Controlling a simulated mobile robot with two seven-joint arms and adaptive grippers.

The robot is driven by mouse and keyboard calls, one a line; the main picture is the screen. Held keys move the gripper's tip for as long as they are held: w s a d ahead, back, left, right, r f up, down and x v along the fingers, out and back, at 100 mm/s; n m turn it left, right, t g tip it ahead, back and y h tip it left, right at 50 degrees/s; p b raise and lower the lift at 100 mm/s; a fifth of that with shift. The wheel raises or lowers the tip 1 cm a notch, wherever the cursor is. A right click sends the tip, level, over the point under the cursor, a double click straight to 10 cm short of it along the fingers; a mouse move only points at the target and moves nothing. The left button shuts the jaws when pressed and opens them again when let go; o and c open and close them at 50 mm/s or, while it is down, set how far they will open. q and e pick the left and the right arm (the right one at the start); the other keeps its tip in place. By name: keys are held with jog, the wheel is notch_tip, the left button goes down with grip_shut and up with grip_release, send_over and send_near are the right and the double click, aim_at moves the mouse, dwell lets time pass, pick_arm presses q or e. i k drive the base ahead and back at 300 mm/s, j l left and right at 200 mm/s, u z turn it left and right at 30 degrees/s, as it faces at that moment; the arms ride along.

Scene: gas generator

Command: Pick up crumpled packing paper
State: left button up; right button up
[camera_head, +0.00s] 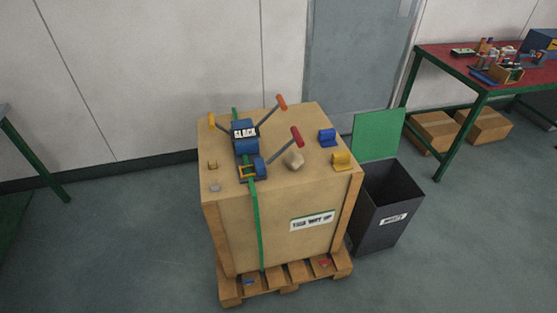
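The crumpled packing paper (294,159) is a small beige ball. It lies on top of the wooden crate (290,185), near the middle right of the lid, just below the red-tipped end of a lever. Neither of my grippers shows in the head view, so their state cannot be seen.
A blue strap tool (245,142) with levers and a green strap (255,220) sits on the crate. Blue (327,137) and yellow (342,160) brackets lie near its right edge. A dark open waste bin (385,215) with a raised green lid (378,133) stands right. A red-topped bench (470,65) is farther back.

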aim_at(294, 160)
jog(key=i+l+u, duration=0.15)
jog(key=l+u, duration=0.2)
jog(key=i+l+u, duration=0.1)
jog(key=l+u, duration=0.65)
jog(key=l, duration=1.9)
jog(key=i, duration=0.1)
